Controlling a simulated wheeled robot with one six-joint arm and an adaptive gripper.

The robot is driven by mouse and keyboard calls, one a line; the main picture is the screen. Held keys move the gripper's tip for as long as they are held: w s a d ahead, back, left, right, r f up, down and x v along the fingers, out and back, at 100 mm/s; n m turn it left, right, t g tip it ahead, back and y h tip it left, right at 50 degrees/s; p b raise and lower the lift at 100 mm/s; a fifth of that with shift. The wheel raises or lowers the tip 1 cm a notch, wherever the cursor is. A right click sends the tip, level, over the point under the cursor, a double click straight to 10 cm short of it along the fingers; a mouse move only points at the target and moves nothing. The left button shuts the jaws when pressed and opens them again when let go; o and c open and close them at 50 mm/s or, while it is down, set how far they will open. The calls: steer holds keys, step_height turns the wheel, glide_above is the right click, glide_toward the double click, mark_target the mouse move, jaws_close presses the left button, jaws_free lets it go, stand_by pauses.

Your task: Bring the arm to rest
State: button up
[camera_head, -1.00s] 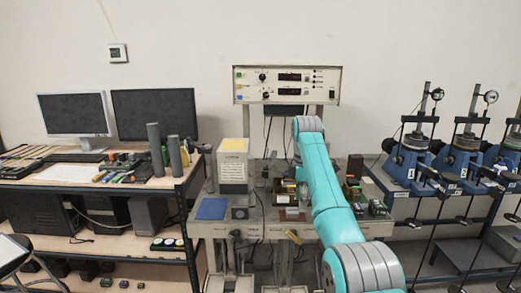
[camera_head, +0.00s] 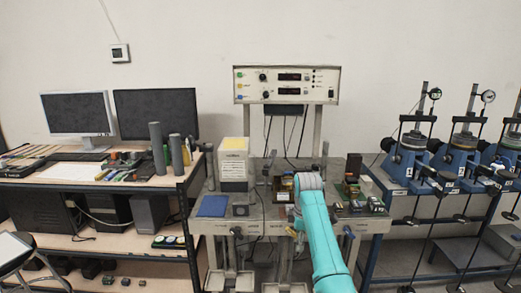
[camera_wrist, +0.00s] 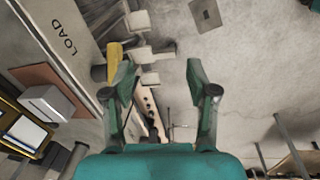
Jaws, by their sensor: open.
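My gripper (camera_wrist: 162,78) shows in the wrist view with its two green fingers spread apart and nothing between them. In the head view my teal arm reaches forward from the lower right over the front of the middle bench (camera_head: 262,220), and the gripper itself is hidden behind it. A yellow handle (camera_wrist: 114,62) shows in the wrist view just beside and beyond the left finger; whether they touch cannot be told. A panel lettered LOAD (camera_wrist: 62,38) is at the upper left of that view.
A power unit (camera_head: 287,85) stands on posts behind the bench. A white box (camera_head: 233,165) and blue pad (camera_head: 212,206) are on the bench's left. A desk with monitors (camera_head: 75,113) is left; blue test machines (camera_head: 410,160) are right. Bare floor (camera_wrist: 240,60) shows in the wrist view.

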steer(key=s+d+f+m+t, duration=0.1)
steer(key=s+f, duration=0.3)
steer(key=f, duration=0.5)
steer(key=s+f+m+t, duration=0.1)
steer(key=s+f+m, duration=0.15)
steer(key=f, duration=0.55)
steer(key=s+d+f+m+t, duration=0.1)
steer(key=s+f, duration=0.4)
steer(key=f, duration=0.4)
steer(key=s+d+f+m+t, duration=0.15)
steer(key=s+f, duration=0.35)
steer(key=s, duration=0.5)
steer(key=s+f+m+t, duration=0.2)
steer(key=s+f, duration=0.2)
steer(key=s, duration=0.6)
steer(key=s+d+r+m+t, duration=0.1)
steer(key=s+r+m+t, duration=0.15)
steer(key=s, duration=0.85)
steer(key=s+r+m+t, duration=0.1)
steer(key=s+r, duration=0.3)
steer(key=s, duration=0.7)
steer(key=s+r+m+t, duration=0.1)
steer(key=s+r+m, duration=0.1)
steer(key=s+r, duration=0.6)
steer(key=s+r+m+t, duration=0.2)
steer(key=s+r, duration=0.5)
steer(key=r, duration=0.7)
steer(key=shift+s+d+r, duration=0.35)
steer(key=shift+s+r, duration=0.05)
